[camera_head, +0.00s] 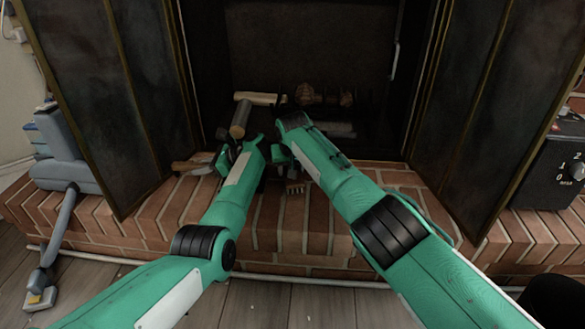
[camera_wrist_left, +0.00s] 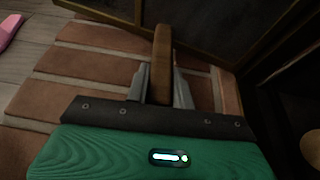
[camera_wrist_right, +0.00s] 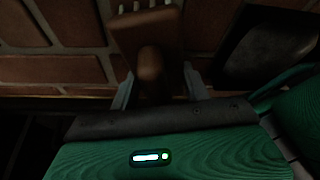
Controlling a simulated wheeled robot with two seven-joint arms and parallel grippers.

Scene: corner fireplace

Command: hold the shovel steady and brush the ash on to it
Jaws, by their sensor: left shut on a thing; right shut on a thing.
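My left gripper (camera_head: 222,158) is at the hearth's front edge, shut on a brown wooden handle (camera_wrist_left: 162,62), apparently the shovel's. The handle points to the left in the head view (camera_head: 186,166). My right gripper (camera_head: 282,155) is shut on the handle of a brown wooden brush (camera_wrist_right: 146,30). Pale bristle tufts show at the brush's end, and in the head view the brush (camera_head: 295,187) hangs over the bricks. A dark flat shape beside it (camera_wrist_right: 268,48) may be the shovel's pan, but I cannot tell. My arms hide the pan in the head view. I cannot make out ash.
Several logs (camera_head: 318,96) lie inside the dark fireplace. Open metal doors (camera_head: 110,90) flank it left and right. A brick ledge (camera_head: 320,240) runs along the front. A grey vacuum-like device (camera_head: 62,165) stands left, and a black box with a knob (camera_head: 550,170) sits right.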

